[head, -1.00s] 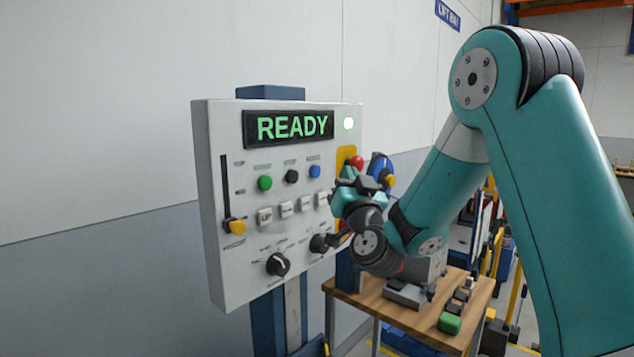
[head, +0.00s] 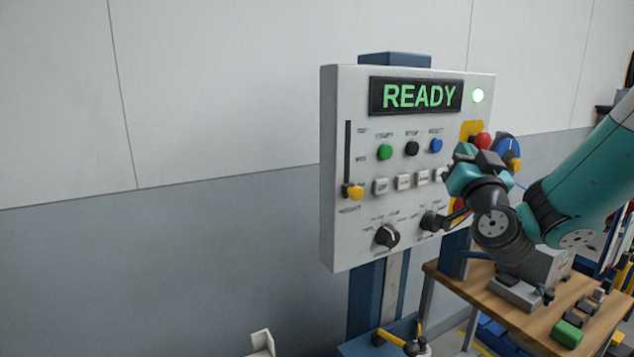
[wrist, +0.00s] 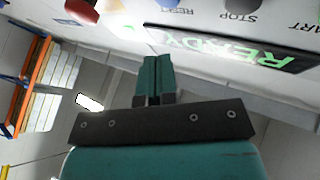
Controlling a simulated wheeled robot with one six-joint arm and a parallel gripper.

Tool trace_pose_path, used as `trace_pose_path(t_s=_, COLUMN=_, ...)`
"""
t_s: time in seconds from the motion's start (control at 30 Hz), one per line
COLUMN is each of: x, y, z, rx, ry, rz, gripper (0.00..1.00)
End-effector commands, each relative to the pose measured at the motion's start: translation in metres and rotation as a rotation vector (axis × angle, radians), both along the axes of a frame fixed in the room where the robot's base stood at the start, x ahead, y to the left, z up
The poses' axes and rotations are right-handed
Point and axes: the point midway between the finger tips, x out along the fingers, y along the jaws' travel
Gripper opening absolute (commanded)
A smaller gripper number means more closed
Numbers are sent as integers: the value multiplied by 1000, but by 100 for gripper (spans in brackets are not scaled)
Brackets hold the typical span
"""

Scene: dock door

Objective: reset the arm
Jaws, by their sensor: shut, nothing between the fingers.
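My arm (head: 585,175) reaches in from the right in the head view. My gripper (head: 474,160) is in front of the right part of the control panel (head: 350,230), close to the red button (head: 482,141). In the wrist view my gripper (wrist: 154,62) has its two teal fingers together with nothing between them. The panel's display (head: 416,96) reads READY in green. It shows upside down in the wrist view (wrist: 230,50). I cannot tell from the head view whether the gripper touches the panel.
A wooden table (head: 500,308) with a grey device (head: 535,270) and a green block (head: 567,334) stands right of the panel, below my arm. A blue-rimmed wheel (head: 508,148) is beside the panel.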

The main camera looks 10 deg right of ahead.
Motion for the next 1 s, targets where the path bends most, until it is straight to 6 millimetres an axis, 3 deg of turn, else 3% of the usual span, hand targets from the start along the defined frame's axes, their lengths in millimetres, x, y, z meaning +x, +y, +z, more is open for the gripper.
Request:
trace_pose_path(t_s=0.13, x=-6, y=69, z=-4, rx=-44, ry=178, rz=270, gripper=0)
trace_pose_path(t_s=0.27, x=-34, y=135, z=-25, rx=-100, ry=418, rz=530, gripper=0)
trace_pose_path(t_s=0.4, x=-86, y=185, z=-54, rx=-171, ry=711, rz=750, gripper=0)
trace_pose_path(t_s=0.5, x=-134, y=205, z=-77, rx=-228, ry=938, rz=863, gripper=0)
trace_pose_path(t_s=0.63, x=-202, y=210, z=-103, rx=-308, ry=1245, rz=952, gripper=0)
trace_pose_path(t_s=0.8, x=-275, y=194, z=-122, rx=-394, ry=1577, rz=969, gripper=0)
trace_pose_path(t_s=0.9, x=-300, y=183, z=-127, rx=-426, ry=1698, rz=956, gripper=0)
trace_pose_path(t_s=1.0, x=-313, y=177, z=-128, rx=-443, ry=1761, rz=945, gripper=0)
